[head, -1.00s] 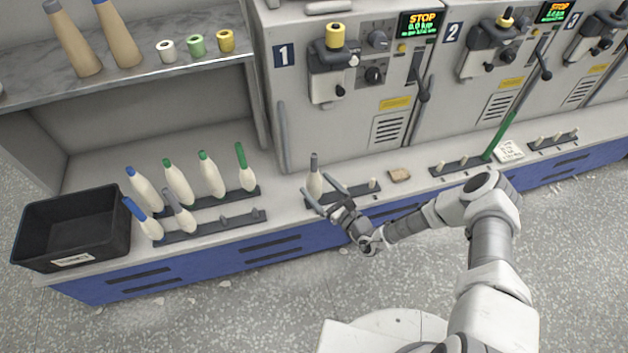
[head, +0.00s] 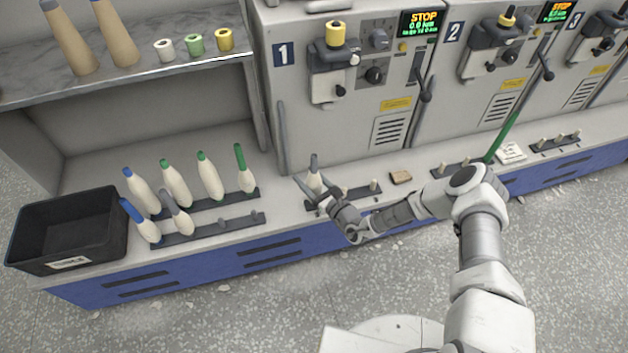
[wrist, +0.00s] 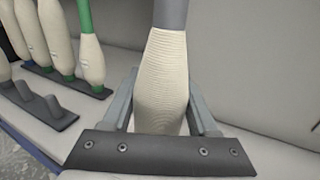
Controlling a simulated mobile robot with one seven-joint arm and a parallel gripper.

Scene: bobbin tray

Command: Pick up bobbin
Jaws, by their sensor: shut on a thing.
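A cream bobbin with a grey top (head: 314,178) stands upright at the left end of the small peg rack in front of machine 1. It fills the middle of the wrist view (wrist: 161,85). My gripper (head: 312,190) is shut on this bobbin, with one finger on each side of its body. The bobbin's lower end is hidden behind the dark gripper bar in the wrist view, so I cannot tell whether it still sits on its peg.
More bobbins with blue, green and grey tops stand on two racks (head: 207,233) to the left. A black bin (head: 118,235) is at the far left. A brown block (head: 401,177) lies right of the peg rack. Machine fronts rise behind.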

